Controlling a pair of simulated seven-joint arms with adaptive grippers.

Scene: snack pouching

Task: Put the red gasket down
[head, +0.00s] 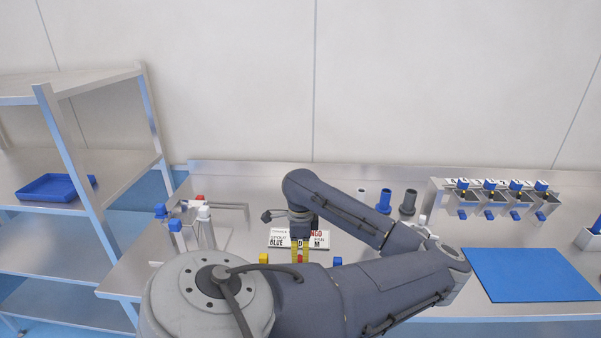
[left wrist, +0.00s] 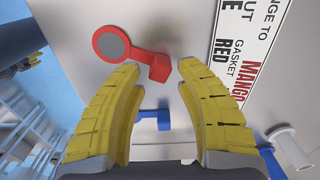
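The red gasket (left wrist: 112,45) shows in the left wrist view as a red ring with a grey centre, joined by an arm to a red block grip. It appears to lie on the pale work surface. My left gripper (left wrist: 160,72) has its yellow fingers apart, one on each side of the red block, with gaps visible. In the head view the left gripper (head: 300,258) points down in front of the sign, with a bit of red between its fingers; the ring is hidden there. My right gripper is not in view.
Blue (head: 383,203) and grey (head: 407,202) cylinders stand behind right. A row of dispensers (head: 490,200) and a blue mat (head: 525,276) lie right.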

